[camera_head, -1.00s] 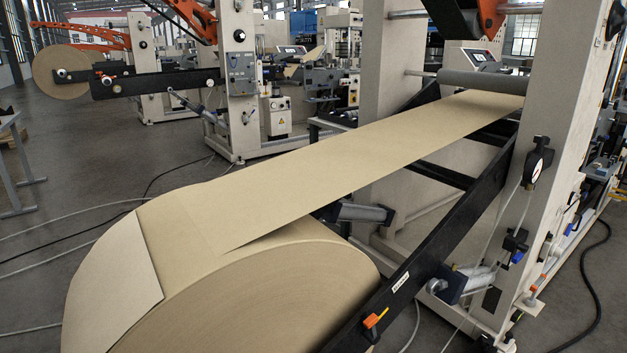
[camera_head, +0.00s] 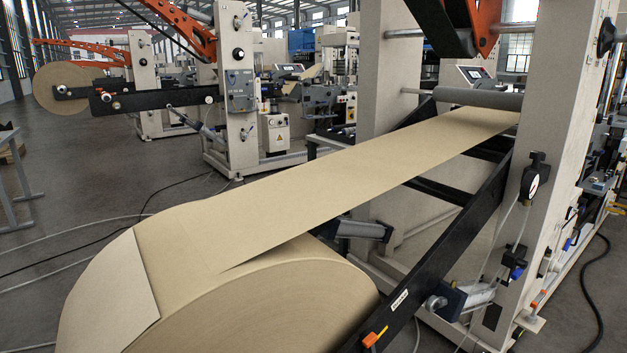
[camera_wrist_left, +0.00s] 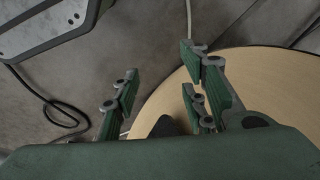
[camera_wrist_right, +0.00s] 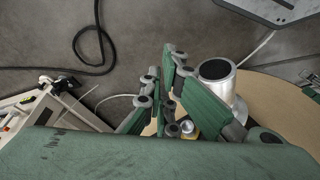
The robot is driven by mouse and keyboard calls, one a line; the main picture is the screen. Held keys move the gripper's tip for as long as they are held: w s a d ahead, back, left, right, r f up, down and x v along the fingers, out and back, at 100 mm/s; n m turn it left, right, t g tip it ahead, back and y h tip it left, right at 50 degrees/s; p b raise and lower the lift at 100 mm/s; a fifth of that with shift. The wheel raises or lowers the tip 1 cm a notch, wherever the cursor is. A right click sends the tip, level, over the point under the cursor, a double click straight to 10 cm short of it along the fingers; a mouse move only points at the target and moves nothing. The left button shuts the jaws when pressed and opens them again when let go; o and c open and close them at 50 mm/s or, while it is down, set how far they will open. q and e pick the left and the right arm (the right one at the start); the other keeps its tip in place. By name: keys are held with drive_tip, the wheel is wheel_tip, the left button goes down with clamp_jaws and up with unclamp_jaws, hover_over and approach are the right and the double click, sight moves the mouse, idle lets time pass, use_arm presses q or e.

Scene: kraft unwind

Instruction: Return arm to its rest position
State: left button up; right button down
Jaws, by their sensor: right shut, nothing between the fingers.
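The large kraft paper roll (camera_head: 262,305) fills the lower left of the head view. Its web (camera_head: 330,172) runs up to a grey roller (camera_head: 478,97). Neither gripper shows in the head view. In the left wrist view my left gripper (camera_wrist_left: 157,83) has its green fingers spread apart with nothing between them; the roll's round face (camera_wrist_left: 255,75) is behind them. In the right wrist view my right gripper (camera_wrist_right: 160,92) has its fingers close together and empty. A silver metal cylinder (camera_wrist_right: 222,88) and part of the roll (camera_wrist_right: 275,105) appear behind its fingers.
A black support arm (camera_head: 430,255) with an orange lever (camera_head: 373,338) runs beside the roll to the machine's frame (camera_head: 545,130). A second unwind machine (camera_head: 237,90) stands at the back left. Cables (camera_head: 70,245) lie on the otherwise open grey floor.

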wheel_tip(320, 180, down, 15)
use_arm(q)
drive_tip(key=s+a+f+g+p, duration=0.1)
drive_tip(key=s+f+p, duration=0.2)
drive_tip(key=s+p, duration=0.6)
drive_tip(key=s+a+f+p, duration=0.2)
drive_tip(key=s+f+p, duration=0.1)
drive_tip(key=s+p, duration=0.6)
drive_tip(key=shift+s+a+f+g, duration=0.15)
drive_tip(key=shift+s+f+g, duration=0.25)
drive_tip(key=shift+s, duration=0.45)
use_arm(e)
drive_tip(key=s+d+f+g, duration=0.1)
drive_tip(key=s+f, duration=0.2)
drive_tip(key=s, duration=0.6)
drive_tip(key=s+d+f+g, duration=0.1)
drive_tip(key=s+d+f, duration=0.1)
drive_tip(key=s, duration=0.8)
drive_tip(key=shift+s+f, duration=0.2)
drive_tip(key=shift+f, duration=0.5)
